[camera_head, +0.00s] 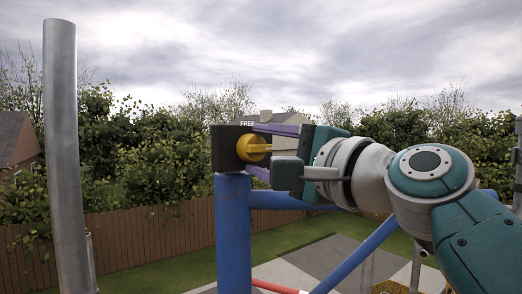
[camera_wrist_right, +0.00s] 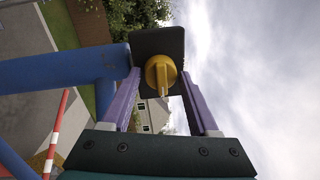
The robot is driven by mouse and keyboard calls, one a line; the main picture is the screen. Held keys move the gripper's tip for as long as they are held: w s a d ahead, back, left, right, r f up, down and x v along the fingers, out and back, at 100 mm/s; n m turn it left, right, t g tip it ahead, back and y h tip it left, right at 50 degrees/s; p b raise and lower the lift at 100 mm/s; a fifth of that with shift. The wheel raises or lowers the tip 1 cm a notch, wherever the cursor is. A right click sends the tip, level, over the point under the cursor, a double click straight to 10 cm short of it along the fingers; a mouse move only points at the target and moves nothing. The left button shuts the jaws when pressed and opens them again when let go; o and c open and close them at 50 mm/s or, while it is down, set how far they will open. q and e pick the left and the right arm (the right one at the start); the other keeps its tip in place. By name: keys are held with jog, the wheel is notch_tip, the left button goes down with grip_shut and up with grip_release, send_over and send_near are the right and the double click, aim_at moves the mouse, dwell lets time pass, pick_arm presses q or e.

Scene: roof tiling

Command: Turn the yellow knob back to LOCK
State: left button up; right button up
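The yellow knob (camera_head: 252,148) sits on a dark box (camera_head: 222,148) at the top of a blue post. The word FREE shows at the box's top edge; I see no LOCK mark. In the right wrist view the knob (camera_wrist_right: 160,72) faces me, with its narrow grip sticking out toward the camera. My right gripper (camera_head: 254,149) comes from the right, its purple fingers open on either side of the knob. In the wrist view a gap shows between the knob and each finger of the right gripper (camera_wrist_right: 160,74). My left gripper is not in view.
The blue post (camera_head: 233,235) carries blue rails running right, below my right arm. A grey metal pole (camera_head: 62,150) stands at the left. A red-and-white bar (camera_wrist_right: 55,135) shows in the wrist view. A wooden fence (camera_head: 130,238) and hedge are far behind.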

jog(key=shift+o, duration=1.3)
jog(key=b+v, duration=0.4)
jog(key=v, duration=0.6)
jog(key=shift+b, duration=0.3)
jog(key=s+d+f+n+g+h+p, duration=0.2)
jog(key=s+f+n+g+h, duration=0.15)
jog(key=f, duration=0.75)
jog(key=s+d+f+n+g+h+p, duration=0.1)
jog(key=s+d+f+n+g+h, duration=0.2)
jog(key=s+f, duration=0.5)
jog(key=s+d+f+n+g+h+p, duration=0.1)
jog(key=s+d+f+n+g+h, duration=0.3)
jog(key=s, duration=1.1)
notch_tip(320, 180, down, 4)
jog(key=d+n+g, duration=0.1)
jog(key=d+n, duration=0.2)
jog(key=n, duration=0.1)
